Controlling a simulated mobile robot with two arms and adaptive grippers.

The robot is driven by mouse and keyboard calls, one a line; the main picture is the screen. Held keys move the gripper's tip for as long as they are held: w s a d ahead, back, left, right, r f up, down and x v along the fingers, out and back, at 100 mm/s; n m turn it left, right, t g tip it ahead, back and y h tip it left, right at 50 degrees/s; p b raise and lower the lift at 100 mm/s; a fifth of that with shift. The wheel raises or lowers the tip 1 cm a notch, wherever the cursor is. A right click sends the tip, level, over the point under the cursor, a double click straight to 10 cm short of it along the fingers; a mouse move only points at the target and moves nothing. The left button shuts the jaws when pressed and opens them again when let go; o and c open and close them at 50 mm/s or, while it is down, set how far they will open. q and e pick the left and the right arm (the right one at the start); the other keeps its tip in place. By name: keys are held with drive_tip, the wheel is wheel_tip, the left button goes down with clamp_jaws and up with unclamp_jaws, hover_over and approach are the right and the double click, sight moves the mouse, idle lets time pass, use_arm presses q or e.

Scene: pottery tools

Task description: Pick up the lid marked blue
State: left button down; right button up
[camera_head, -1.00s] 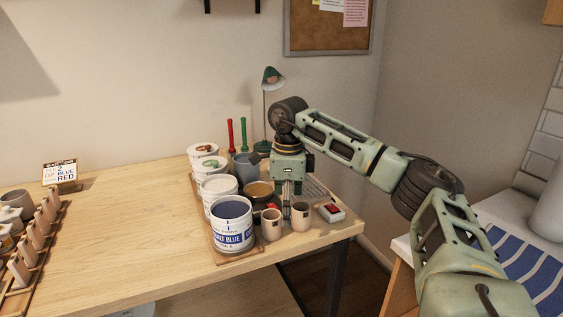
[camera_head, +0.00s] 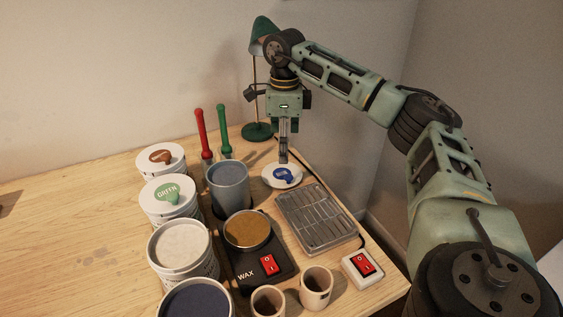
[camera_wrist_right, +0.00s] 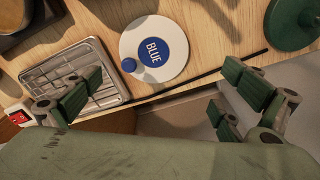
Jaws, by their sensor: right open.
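My right gripper (camera_head: 284,158) points down just above the lid in the head view. In the right wrist view my right gripper (camera_wrist_right: 165,95) has its fingers wide apart with nothing between them, and the lid lies beyond them. My left gripper is not in view.
A metal tray (camera_head: 316,218) lies close to the lid. A green lamp (camera_head: 258,131) stands behind it. A blue-grey cup (camera_head: 228,187), a wax pot (camera_head: 247,229) and lidded tubs marked green (camera_head: 168,199) and brown (camera_head: 161,158) stand to the left. The table's right edge is near.

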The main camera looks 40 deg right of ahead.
sight(284, 172)
drive_tip(key=shift+s+a+f, duration=0.1)
drive_tip(key=shift+s+f, duration=0.05)
drive_tip(key=shift+f, duration=0.5)
drive_tip(key=shift+s+a+f, duration=0.1)
drive_tip(key=shift+s+f, duration=0.05)
drive_tip(key=shift+f, duration=0.45)
wheel_tip(284, 172, down, 4)
drive_tip(key=shift+r+p, duration=0.1)
drive_tip(key=shift+p, duration=0.45)
drive_tip(key=shift+f, duration=0.5)
drive_tip(key=c, duration=1.1)
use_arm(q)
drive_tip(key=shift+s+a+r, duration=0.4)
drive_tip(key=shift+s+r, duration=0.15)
use_arm(e)
drive_tip(key=shift+c, duration=0.3)
